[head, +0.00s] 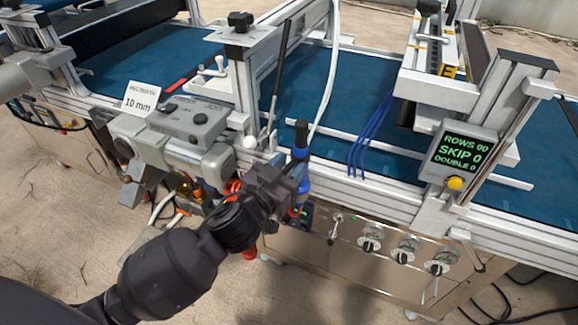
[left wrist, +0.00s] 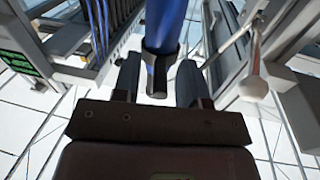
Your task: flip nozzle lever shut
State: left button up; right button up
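My left gripper (head: 288,182) is at the front rail of the seeder, around an upright blue handle (head: 302,187) with a black top. The handle's lower end is partly hidden by the gripper in the head view. A small lever (head: 336,226) and several black-and-silver knobs (head: 404,252) sit on the front panel. I cannot tell which part is the nozzle lever. My right gripper is not in view.
A grey control box (head: 190,118) with a "10 mm" card (head: 142,100) stands left of the gripper. A white ball-ended lever (head: 250,143) is close by. Blue tubes (head: 368,140) hang over the blue belt (head: 345,85).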

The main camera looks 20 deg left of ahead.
pick_arm(q)
grip_shut()
jog(key=shift+w+a+r+m+h+p, duration=0.1)
jog(key=shift+a+r+m+h+p, duration=0.15)
jog(key=shift+m+h+p, duration=0.35)
jog(key=shift+w+a+f+m+g+h+p, duration=0.1)
jog(key=shift+m+g+h+p, duration=0.2)
jog(key=shift+h, duration=0.3)
jog(key=shift+a+f+m+g+h+p, duration=0.1)
jog(key=shift+m+g+h+p, duration=0.15)
jog(key=shift+h, duration=0.35)
grip_release()
